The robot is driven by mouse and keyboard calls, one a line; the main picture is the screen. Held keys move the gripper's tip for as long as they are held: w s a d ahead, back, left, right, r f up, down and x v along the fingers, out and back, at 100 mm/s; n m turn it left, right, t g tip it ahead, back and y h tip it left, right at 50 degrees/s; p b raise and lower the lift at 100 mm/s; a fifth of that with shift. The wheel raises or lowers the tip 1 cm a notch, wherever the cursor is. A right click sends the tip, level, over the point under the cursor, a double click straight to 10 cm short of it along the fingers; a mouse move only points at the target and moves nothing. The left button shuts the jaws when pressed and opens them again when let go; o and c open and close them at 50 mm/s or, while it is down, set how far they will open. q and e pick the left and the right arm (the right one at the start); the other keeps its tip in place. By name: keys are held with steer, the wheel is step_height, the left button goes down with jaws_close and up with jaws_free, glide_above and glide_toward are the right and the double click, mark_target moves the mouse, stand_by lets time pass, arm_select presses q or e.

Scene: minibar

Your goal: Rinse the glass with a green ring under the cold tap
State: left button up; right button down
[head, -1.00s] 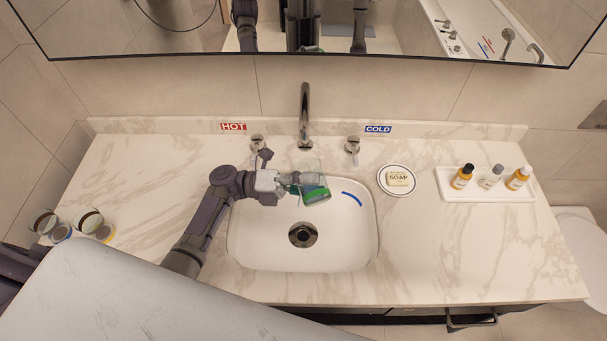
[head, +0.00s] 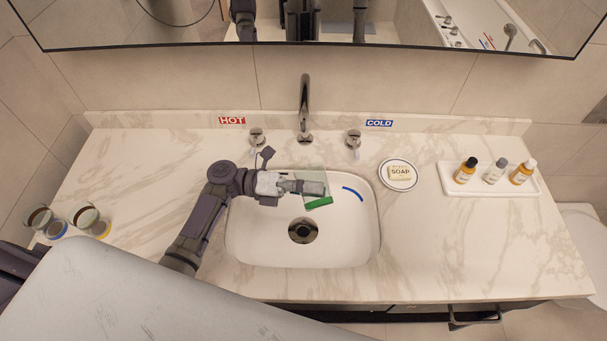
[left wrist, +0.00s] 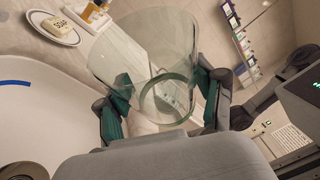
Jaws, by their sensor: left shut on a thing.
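In the left wrist view the clear glass (left wrist: 130,38) sits between the two green-padded fingers (left wrist: 163,104). The glass is below and in front of the spout (head: 304,105); its exact tilt is hard to tell. The cold tap handle (head: 353,140) stands right of the spout, near the COLD label (head: 379,123). No water stream is visible. My right gripper is not in view.
The hot tap handle (head: 257,137) is left of the spout. A soap dish (head: 411,185) and a tray of bottles (head: 452,190) lie to the right. Two other glasses, ringed blue (head: 57,230) and yellow (head: 102,231), stand far left. A blue arc (head: 352,193) marks the basin.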

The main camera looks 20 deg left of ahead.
arm_select(q)
steer(key=m+p, duration=0.1)
steer(key=f+m+y+p, duration=0.1)
steer(key=m, duration=0.1)
steer(key=shift+f+y, duration=0.1)
steer(key=shift+y, duration=0.2)
steer(key=f+m+y+p, duration=0.1)
steer(key=s+d+f+m+y+p, duration=0.1)
steer(key=m+p, duration=0.1)
steer(key=s+f+m+p, duration=0.1)
steer(key=m, duration=0.1)
steer(key=shift+s+d+t+y, duration=0.2)
steer(key=shift+d+t+y, duration=0.2)
steer(key=shift+s+d+f+m+t+y+p, duration=0.2)
steer(key=shift+s+f+m+t+y+p, duration=0.15)
steer(key=shift+f+m+p, duration=0.15)
steer(key=shift+s+d+f+m+t+y+p, duration=0.2)
steer(key=shift+f+m+t+y+p, duration=0.15)
steer(key=shift+m, duration=0.25)
